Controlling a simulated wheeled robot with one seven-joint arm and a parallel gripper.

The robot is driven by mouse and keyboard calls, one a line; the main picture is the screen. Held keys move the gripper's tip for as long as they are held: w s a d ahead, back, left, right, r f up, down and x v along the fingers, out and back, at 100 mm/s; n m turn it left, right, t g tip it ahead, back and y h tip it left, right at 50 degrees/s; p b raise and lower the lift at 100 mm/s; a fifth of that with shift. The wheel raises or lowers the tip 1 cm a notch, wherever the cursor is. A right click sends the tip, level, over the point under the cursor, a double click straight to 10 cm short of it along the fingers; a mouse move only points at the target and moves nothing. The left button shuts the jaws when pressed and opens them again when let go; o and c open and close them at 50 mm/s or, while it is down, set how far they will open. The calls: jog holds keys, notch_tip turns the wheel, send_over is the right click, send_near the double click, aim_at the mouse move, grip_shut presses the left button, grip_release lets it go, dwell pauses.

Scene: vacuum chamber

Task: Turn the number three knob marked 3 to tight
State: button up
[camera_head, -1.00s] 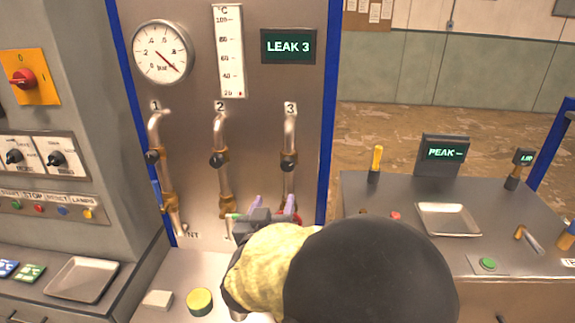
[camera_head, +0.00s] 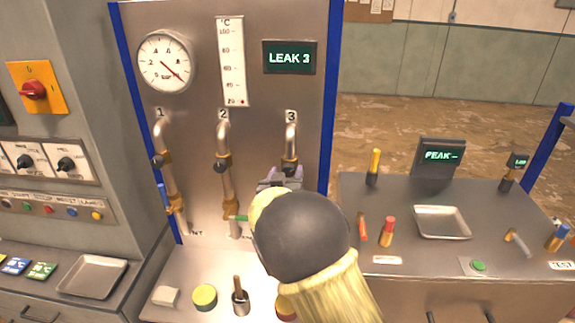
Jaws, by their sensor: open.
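The panel marks three bent pipes 1, 2 and 3. The knob under label 3 (camera_head: 291,117) is a dark round knob (camera_head: 289,168) on a brass fitting of the right pipe (camera_head: 291,138). My gripper (camera_head: 282,176) is in front of that pipe's lower part, right at the knob. My own arm hides most of the gripper and the pipe below. The jaws are open; I cannot tell whether they are around the knob or touch it. The screen (camera_head: 289,57) above reads "LEAK 3".
Pipes 1 and 2 carry similar dark knobs (camera_head: 158,161) (camera_head: 219,167) to the left. A yellow-topped round item (camera_head: 205,296) and a brown-handled tool (camera_head: 240,296) stand on the ledge below. The right bench holds a metal tray (camera_head: 441,223) and several tools.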

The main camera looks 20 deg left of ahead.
jog(key=shift+w, duration=0.9)
jog(key=c, duration=1)
jog(key=shift+o, duration=0.2)
jog(key=shift+f, duration=0.1)
